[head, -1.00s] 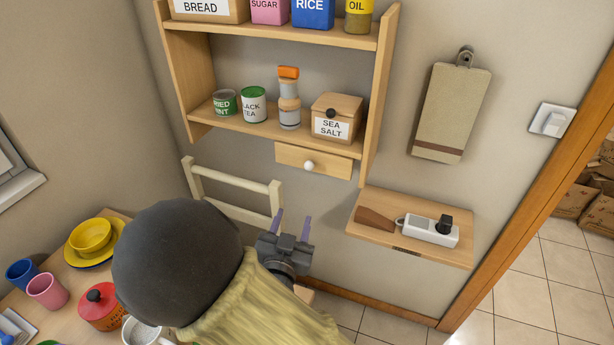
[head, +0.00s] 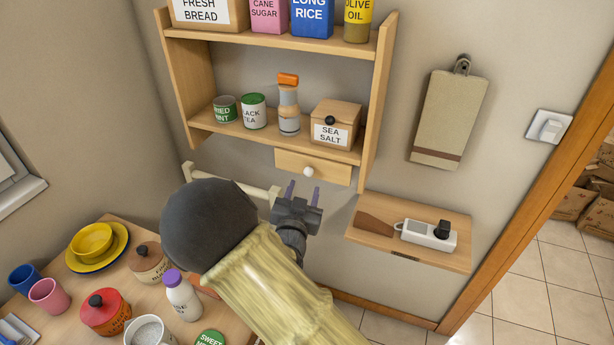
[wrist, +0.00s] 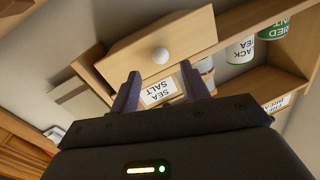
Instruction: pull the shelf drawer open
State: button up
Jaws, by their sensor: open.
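The shelf drawer (head: 326,169) is a small light-wood drawer under the lower shelf board, with a round white knob (head: 309,171). It looks shut in the head view. In the wrist view the drawer front (wrist: 146,49) and its knob (wrist: 160,55) show above my fingers, with the picture turned over. My gripper (head: 304,191) is open and empty, just below and in front of the knob. In the wrist view the knob lies beyond the fingertips (wrist: 165,78), not visibly touched by them.
The wall shelf (head: 378,100) holds tins, a bottle and a sea salt box (head: 336,122) above the drawer. A small ledge (head: 370,238) with a power strip (head: 428,235) is at the right. A pale chair back (head: 258,193) stands behind my arm. Dishes crowd the table (head: 62,283).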

aim_at(308, 176)
jog(key=w, duration=0.3)
jog(key=w+d, duration=0.1)
jog(key=w, duration=0.1)
jog(key=shift+w+p, duration=0.3)
jog(key=shift+a, duration=0.1)
grip_shut()
